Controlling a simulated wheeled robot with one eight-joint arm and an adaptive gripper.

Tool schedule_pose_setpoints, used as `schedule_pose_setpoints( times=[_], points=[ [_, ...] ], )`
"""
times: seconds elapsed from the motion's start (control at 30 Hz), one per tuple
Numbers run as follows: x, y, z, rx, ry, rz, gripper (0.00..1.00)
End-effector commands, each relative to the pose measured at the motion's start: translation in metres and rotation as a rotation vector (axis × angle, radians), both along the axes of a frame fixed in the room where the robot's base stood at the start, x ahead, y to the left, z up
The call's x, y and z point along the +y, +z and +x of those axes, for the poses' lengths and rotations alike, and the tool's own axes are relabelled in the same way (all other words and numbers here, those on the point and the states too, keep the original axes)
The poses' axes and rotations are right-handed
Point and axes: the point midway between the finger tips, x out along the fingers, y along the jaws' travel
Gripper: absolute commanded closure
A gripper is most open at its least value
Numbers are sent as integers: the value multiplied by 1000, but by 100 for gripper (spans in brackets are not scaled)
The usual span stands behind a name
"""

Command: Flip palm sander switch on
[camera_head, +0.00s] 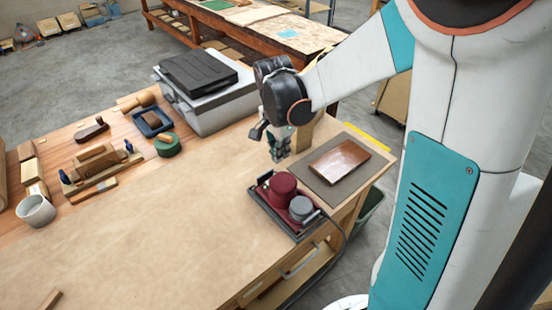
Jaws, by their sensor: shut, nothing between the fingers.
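A dark red rounded tool, which looks like the palm sander (280,188), sits on a dark, low-rimmed tray (297,234) near the right front edge of the bench. A round grey part (301,208) is beside it on the tray. The switch is too small to make out. My gripper (279,156) is shut and empty. In the picture it shows just above the sander, toward the bench's far right side, and it appears apart from it. The exact height of the fingertips over the bench cannot be told.
A brown wooden panel (339,163) lies on a grey mat (318,184) right of my gripper. A grey case with a black lid (199,72) stands at the back. Wood planes, a green round tin (167,146) and a white mug (36,211) are left. The bench middle is clear.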

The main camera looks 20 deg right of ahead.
Motion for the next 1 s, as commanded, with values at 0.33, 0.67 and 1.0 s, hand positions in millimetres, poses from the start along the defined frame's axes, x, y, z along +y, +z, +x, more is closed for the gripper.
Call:
schedule_pose_setpoints(
  times=[0.33, 0.67, 1.0],
  points=[
    [-11, 70, 3, 0, 1, 0, 100],
    [-14, 87, 5, 0, 1, 0, 100],
    [-14, 86, 5, 0, 1, 0, 100]
  ],
)
